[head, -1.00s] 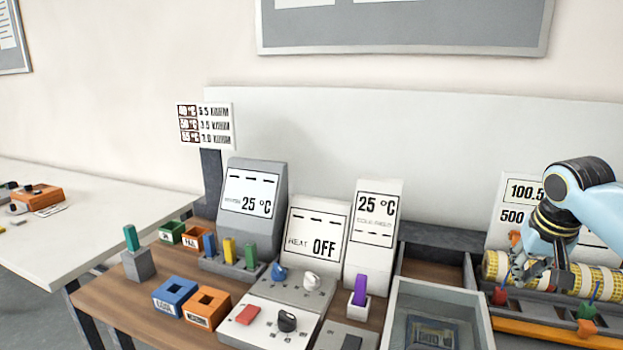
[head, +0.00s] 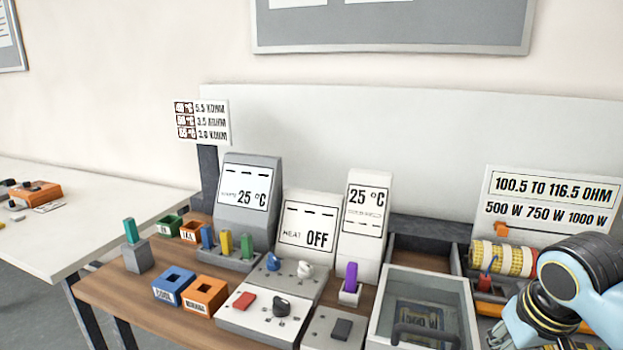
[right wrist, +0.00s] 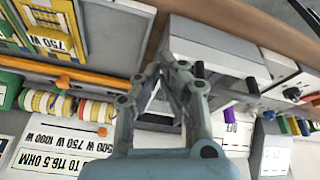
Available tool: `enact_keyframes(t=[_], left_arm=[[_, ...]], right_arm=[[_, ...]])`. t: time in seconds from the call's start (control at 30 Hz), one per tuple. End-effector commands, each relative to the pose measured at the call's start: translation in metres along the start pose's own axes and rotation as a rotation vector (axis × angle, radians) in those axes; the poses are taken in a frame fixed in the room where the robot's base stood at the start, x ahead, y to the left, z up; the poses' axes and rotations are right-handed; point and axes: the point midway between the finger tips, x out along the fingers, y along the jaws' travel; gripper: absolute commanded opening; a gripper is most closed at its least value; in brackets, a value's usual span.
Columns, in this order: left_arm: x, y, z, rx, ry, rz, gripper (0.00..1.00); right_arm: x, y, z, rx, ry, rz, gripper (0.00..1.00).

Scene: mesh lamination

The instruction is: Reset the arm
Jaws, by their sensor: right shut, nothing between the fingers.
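My right arm is at the lower right of the head view, with its dark wrist in front of part of the rack; its fingers are hard to make out there. In the right wrist view my right gripper (right wrist: 165,60) is shut and empty, its fingers close together in front of a grey box-like unit (right wrist: 215,45). Yellow-patterned mesh rolls (head: 497,258) lie on the rack at the right, partly hidden by my arm; they also show in the right wrist view (right wrist: 58,104). My left gripper is not in view.
A clear-lidded grey box (head: 377,322) stands left of my right arm. The heat panel (head: 310,232) reads OFF, and a grey panel (head: 247,190) reads 25 °C. Blue (head: 173,288) and orange (head: 205,296) holders sit on the wooden bench. The wooden front left is clear.

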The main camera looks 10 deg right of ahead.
Motion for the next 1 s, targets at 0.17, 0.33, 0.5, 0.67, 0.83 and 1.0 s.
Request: enact_keyframes(t=[0.17, 0.33, 0.5, 0.67, 0.83, 1.0], left_arm=[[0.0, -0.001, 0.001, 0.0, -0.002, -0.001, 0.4], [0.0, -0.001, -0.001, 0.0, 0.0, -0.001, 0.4], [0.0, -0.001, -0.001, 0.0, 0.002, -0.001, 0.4], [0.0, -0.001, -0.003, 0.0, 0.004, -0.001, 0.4], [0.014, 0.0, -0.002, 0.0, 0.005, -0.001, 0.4], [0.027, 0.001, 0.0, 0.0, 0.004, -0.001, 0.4]], right_arm=[[-0.019, -0.026, 0.056, -0.095, 0.001, -0.025, 0.0], [-0.044, -0.04, 0.1, -0.163, 0.005, -0.04, 0.0], [-0.072, -0.047, 0.133, -0.208, 0.011, -0.048, 0.0], [-0.097, -0.049, 0.158, -0.237, 0.016, -0.047, 0.0], [-0.049, -0.05, 0.163, -0.237, 0.001, -0.043, 0.0], [0.003, -0.051, 0.174, -0.233, -0.016, -0.042, 0.0]])
